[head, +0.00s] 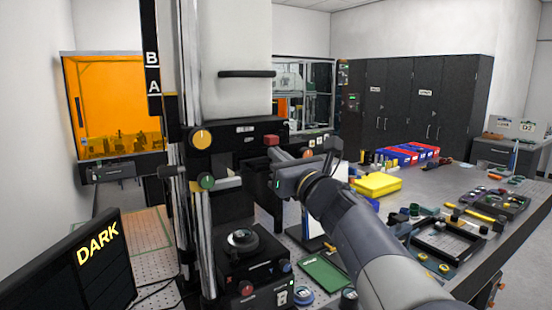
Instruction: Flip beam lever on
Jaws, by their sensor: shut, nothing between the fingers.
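The interferometer (190,115) stands at left centre, a tall column with dark rails and a white housing. A screen (70,265) at lower left reads "DARK". My gripper (279,183) is shut and empty, just below and right of the red control in the picture. Its fingertips are small and partly hidden, and contact cannot be told.
A black stage unit (252,270) with a round mount stands below my gripper. A green board (323,273) lies on the bench beside it. A yellow box (376,185), blue and red bins (405,153) and a dark parts tray (448,243) crowd the bench at right.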

